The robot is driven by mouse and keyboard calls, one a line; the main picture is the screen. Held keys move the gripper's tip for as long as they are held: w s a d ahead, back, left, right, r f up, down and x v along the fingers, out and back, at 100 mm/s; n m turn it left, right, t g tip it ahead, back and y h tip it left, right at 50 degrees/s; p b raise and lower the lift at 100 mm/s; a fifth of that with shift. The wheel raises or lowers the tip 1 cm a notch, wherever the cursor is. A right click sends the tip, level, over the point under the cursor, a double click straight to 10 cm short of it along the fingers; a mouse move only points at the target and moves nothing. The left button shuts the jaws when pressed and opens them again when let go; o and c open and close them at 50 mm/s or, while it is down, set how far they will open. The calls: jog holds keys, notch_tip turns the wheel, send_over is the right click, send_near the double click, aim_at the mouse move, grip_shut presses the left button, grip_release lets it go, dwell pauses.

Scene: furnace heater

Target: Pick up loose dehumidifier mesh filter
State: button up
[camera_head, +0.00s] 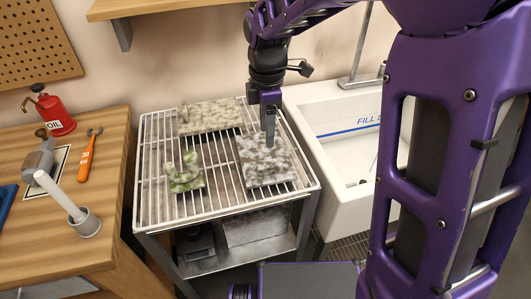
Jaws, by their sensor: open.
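Three flat speckled pieces lie on a white wire rack (216,213). A square brown-grey piece (264,168), possibly the mesh filter, is at the right of the rack. A smaller green-and-white piece (185,182) with an upright part is at the left. I cannot tell for sure which is the dehumidifier filter. My gripper (270,143) points down over the back edge of the square piece, open and empty. Whether its fingertips touch the piece cannot be told.
A white sink (335,190) stands right of the rack. A shelf (150,8) overhangs the back.

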send_over(270, 165)
jog(key=f, duration=0.7)
jog(key=shift+a+f+b, duration=0.3)
jog(key=shift+a, duration=0.1)
jog(key=shift+d+f, duration=0.2)
jog(key=shift+f, duration=1.15)
jog(key=shift+d+f, duration=0.2)
jog(key=shift+f, duration=1.15)
grip_shut()
